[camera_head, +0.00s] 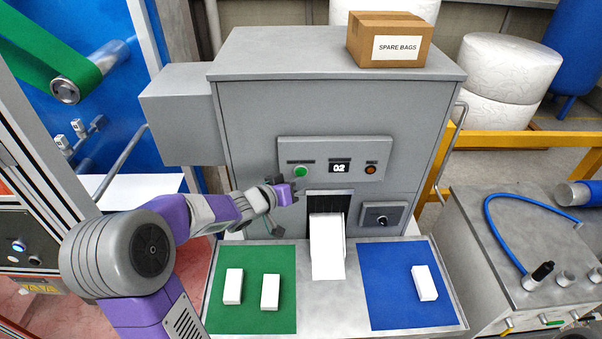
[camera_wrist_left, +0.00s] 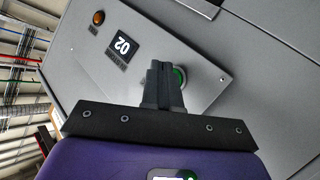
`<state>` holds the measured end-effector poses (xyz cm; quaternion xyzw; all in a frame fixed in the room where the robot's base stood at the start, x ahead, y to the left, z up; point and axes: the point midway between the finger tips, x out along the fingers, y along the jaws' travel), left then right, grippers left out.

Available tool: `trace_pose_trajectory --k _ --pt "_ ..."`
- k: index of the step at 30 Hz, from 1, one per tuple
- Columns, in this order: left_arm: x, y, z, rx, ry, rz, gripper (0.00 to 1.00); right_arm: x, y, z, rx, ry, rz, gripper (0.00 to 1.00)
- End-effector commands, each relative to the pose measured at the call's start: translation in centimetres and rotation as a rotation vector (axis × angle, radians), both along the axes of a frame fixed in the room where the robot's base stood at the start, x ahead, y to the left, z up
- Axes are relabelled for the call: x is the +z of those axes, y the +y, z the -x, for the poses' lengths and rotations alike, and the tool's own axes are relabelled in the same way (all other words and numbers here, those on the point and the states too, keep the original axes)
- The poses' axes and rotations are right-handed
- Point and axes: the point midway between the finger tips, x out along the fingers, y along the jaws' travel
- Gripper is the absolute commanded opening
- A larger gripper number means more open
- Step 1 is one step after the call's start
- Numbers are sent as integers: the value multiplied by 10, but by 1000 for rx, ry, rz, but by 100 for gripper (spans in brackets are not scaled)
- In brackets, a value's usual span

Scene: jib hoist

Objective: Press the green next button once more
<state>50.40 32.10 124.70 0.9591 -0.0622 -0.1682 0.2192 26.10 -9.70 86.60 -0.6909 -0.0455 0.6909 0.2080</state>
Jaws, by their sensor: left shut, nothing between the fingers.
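The green button (camera_head: 301,171) sits on the left of the panel (camera_head: 345,152) on the grey machine's front. The display (camera_head: 339,167) beside it reads 02. In the head view my left gripper (camera_head: 279,180) is just left of and a little below the button. In the left wrist view my left gripper (camera_wrist_left: 163,66) is shut and empty, its fingertips in front of the panel near the green button (camera_wrist_left: 180,76), partly hiding it. I cannot tell whether the tips touch it. My right gripper is not in view.
An orange button (camera_head: 371,169) is right of the display. White blocks lie on the green mat (camera_head: 252,315) and blue mat (camera_head: 395,315). A "SPARE BAGS" box (camera_head: 390,40) stands on top.

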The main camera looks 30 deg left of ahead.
Motion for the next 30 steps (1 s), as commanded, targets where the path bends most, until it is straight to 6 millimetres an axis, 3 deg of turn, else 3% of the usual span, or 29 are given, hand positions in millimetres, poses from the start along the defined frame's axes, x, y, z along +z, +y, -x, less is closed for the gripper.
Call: trace_pose_trajectory --k 30 --pt "0 5 -7 0 -1 0 0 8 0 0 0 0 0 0"
